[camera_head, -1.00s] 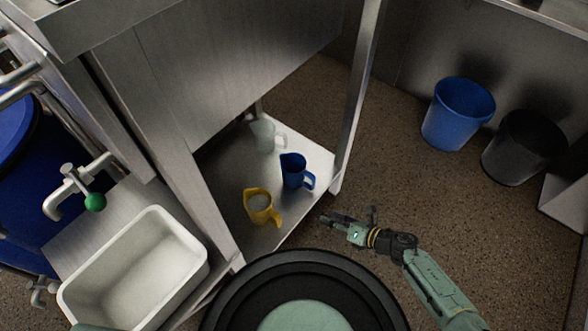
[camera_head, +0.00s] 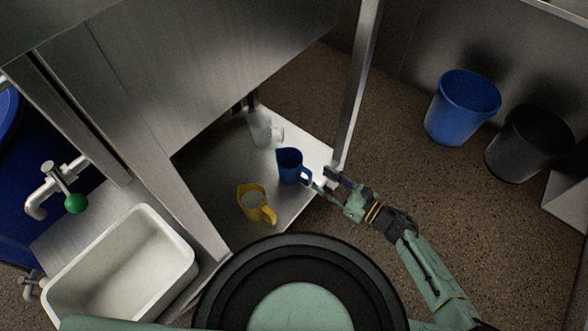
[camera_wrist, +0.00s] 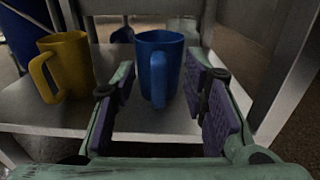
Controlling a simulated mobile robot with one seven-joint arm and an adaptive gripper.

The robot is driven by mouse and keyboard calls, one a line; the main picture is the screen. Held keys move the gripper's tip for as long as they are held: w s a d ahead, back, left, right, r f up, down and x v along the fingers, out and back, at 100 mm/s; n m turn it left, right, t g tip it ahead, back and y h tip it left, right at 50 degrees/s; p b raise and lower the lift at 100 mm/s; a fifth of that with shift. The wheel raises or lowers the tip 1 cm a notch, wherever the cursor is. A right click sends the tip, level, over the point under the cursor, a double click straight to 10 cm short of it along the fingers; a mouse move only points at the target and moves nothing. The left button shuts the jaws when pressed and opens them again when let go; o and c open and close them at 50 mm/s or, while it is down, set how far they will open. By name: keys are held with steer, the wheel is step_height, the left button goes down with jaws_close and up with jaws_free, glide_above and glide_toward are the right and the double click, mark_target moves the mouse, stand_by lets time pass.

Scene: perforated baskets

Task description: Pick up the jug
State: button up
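Three jugs stand upright on a low metal shelf (camera_head: 215,185). The blue jug (camera_head: 290,165) is nearest my gripper (camera_head: 322,180), the yellow jug (camera_head: 254,203) is in front and to the left, and a pale translucent jug (camera_head: 261,130) is behind. In the wrist view the blue jug (camera_wrist: 160,65) is just beyond my open fingers (camera_wrist: 165,105), with its handle facing me. The fingers are spread to either side of the handle, with nothing visibly gripped. The yellow jug (camera_wrist: 64,66) is left of the fingers in that view.
A metal table leg (camera_head: 358,90) rises just behind my gripper, at the shelf's right corner. A metal cabinet panel (camera_head: 190,70) overhangs the shelf. A blue bucket (camera_head: 462,108) and a black bucket (camera_head: 527,145) stand on open floor at right. A white sink (camera_head: 125,265) is at left.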

mark_target(311, 174)
steer(key=x, duration=0.5)
steer(key=shift+f, duration=0.35)
steer(key=shift+c, duration=0.2)
jaws_close()
